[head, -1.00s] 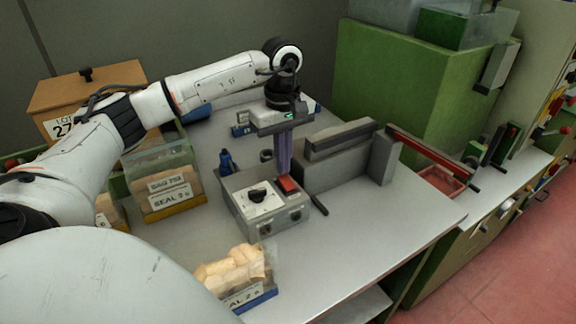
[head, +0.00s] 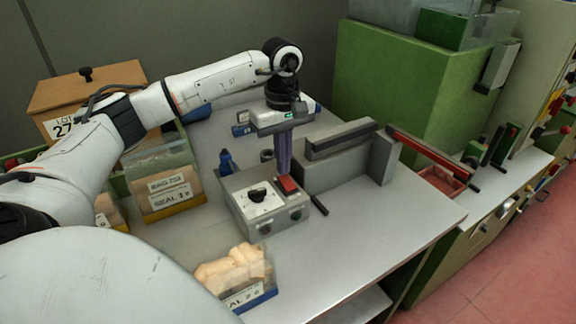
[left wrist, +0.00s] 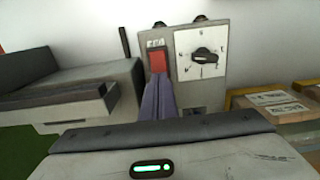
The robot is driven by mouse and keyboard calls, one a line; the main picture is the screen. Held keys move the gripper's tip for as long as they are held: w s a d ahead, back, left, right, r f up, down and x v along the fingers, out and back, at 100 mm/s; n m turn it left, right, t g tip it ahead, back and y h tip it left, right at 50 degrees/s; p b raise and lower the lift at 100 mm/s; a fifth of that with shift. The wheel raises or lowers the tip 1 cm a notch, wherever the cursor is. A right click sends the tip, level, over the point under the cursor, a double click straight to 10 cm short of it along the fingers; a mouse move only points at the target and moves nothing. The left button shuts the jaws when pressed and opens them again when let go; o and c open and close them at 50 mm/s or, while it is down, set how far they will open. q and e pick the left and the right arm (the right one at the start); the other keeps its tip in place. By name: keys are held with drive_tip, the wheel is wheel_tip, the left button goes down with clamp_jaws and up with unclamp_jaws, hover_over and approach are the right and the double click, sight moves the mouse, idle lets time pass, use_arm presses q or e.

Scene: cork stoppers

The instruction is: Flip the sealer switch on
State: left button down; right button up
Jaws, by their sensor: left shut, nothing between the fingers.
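The sealer's grey control box (head: 240,207) stands on the bench with a black dial (head: 257,195) on a white plate and a red switch (head: 289,184) beside it. The box also shows in the left wrist view (left wrist: 206,95), with the red switch (left wrist: 157,62) left of the dial (left wrist: 205,57). My left gripper (head: 284,172) is shut and empty, its purple fingers pointing down at the back edge of the switch. In the left wrist view the fingertips (left wrist: 158,84) overlap the switch's lower edge; I cannot tell whether they touch it. My right gripper is not in view.
A bin of corks (head: 262,293) is in front, another bin (head: 165,190) to the left. A blue bottle (head: 226,163) stands behind. The bench's front right is clear.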

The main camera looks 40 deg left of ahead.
sight(283, 177)
use_arm(q)
drive_tip(key=shift+f+b, duration=0.55)
drive_tip(key=shift+f, duration=0.4)
idle(0.7)
drive_tip(key=shift+r, duration=0.15)
wheel_tip(283, 177, up, 7)
drive_tip(key=p, duration=0.5)
drive_tip(key=shift+p, duration=0.4)
idle(0.3)
